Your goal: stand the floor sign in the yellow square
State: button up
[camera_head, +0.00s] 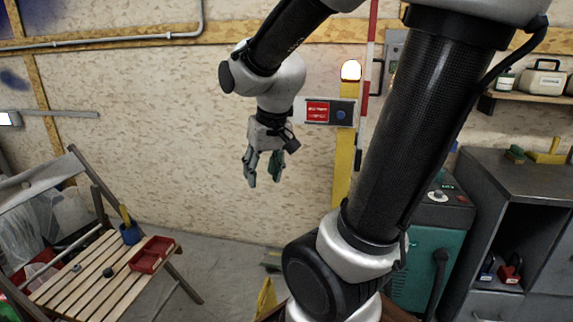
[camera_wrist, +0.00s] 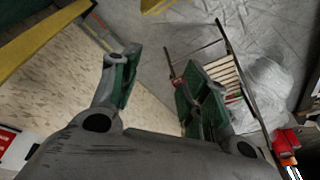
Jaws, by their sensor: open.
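My gripper (camera_head: 263,172) hangs in the air in front of the wall, fingers pointing down and apart, with nothing between them. Its open green-padded fingers also show in the wrist view (camera_wrist: 158,85). A yellow piece (camera_head: 266,298) stands low on the floor at the bottom middle of the head view, partly hidden by my arm; it may be the floor sign. A yellow patch (camera_wrist: 155,5) is cut off at the top of the wrist view; I cannot tell whether it is the sign or the floor marking. I cannot make out a whole yellow square.
A slatted wooden folding chair (camera_head: 95,275) stands at left with a red tray (camera_head: 152,254) and a blue pot (camera_head: 130,234) on it. A yellow post (camera_head: 343,160) stands by the wall. A teal machine (camera_head: 416,262) and grey cabinet (camera_head: 515,180) stand at right.

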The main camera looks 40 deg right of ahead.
jog(key=s+r+n+t, duration=0.1)
jog(key=s+r+n, duration=0.1)
jog(key=s+r, duration=0.3)
jog(key=s, duration=0.4)
jog(key=shift+s+a, duration=0.25)
jog(key=shift+r, duration=0.1)
